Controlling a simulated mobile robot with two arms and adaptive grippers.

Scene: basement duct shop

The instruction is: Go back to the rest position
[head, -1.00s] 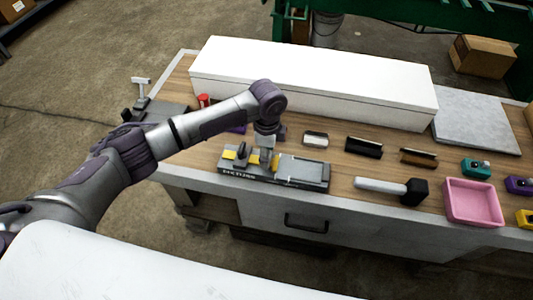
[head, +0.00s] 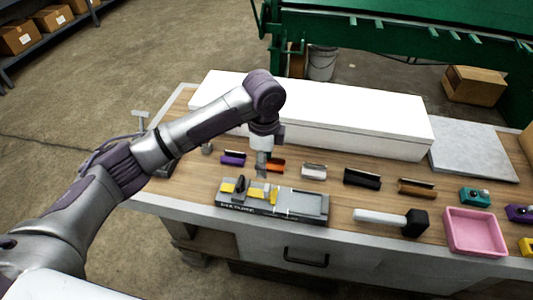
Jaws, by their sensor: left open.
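My left arm comes in from the left and reaches over the workbench (head: 343,226). My left gripper (head: 262,170) points down above the bench, just behind the grey fixture (head: 300,204) with yellow clamp parts. Its fingers are small in the picture and look empty. An orange piece (head: 275,166) lies right beside the fingertips, partly hidden by them. I cannot tell whether they touch. My right gripper is not in view.
Purple (head: 232,158), white (head: 314,171), black (head: 362,178) and brown (head: 416,187) pieces lie in a row. A mallet (head: 395,219) and pink tray (head: 475,231) are at right. A long white box (head: 330,117) stands behind.

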